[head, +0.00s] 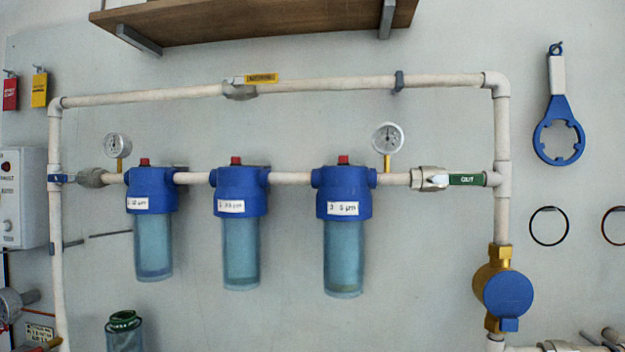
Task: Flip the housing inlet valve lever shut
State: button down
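Three blue filter housings with clear blue bowls hang in a row on a white pipe; the left housing (151,188) is nearest the left valve. A grey valve body (92,178) sits on the pipe left of this housing, apparently the housing inlet valve. Its blue lever (62,179) points left, in line with the horizontal pipe, and overlaps the vertical pipe; its lettering is too small to read. My gripper is not in view.
An outlet valve with a green "OUT" lever (468,180) is on the right. A bypass valve with a yellow lever (262,78) is on the upper pipe. Gauges (118,146) (388,138) stand above the row. A white control box (24,198) is at far left.

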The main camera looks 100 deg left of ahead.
aim_at(52, 178)
jog(key=u, duration=4.55)
jog(key=i, duration=0.4)
jog(key=k, duration=1.25)
jog(key=u, duration=0.65)
jog(key=i, duration=1.45)
jog(key=z, duration=0.6)
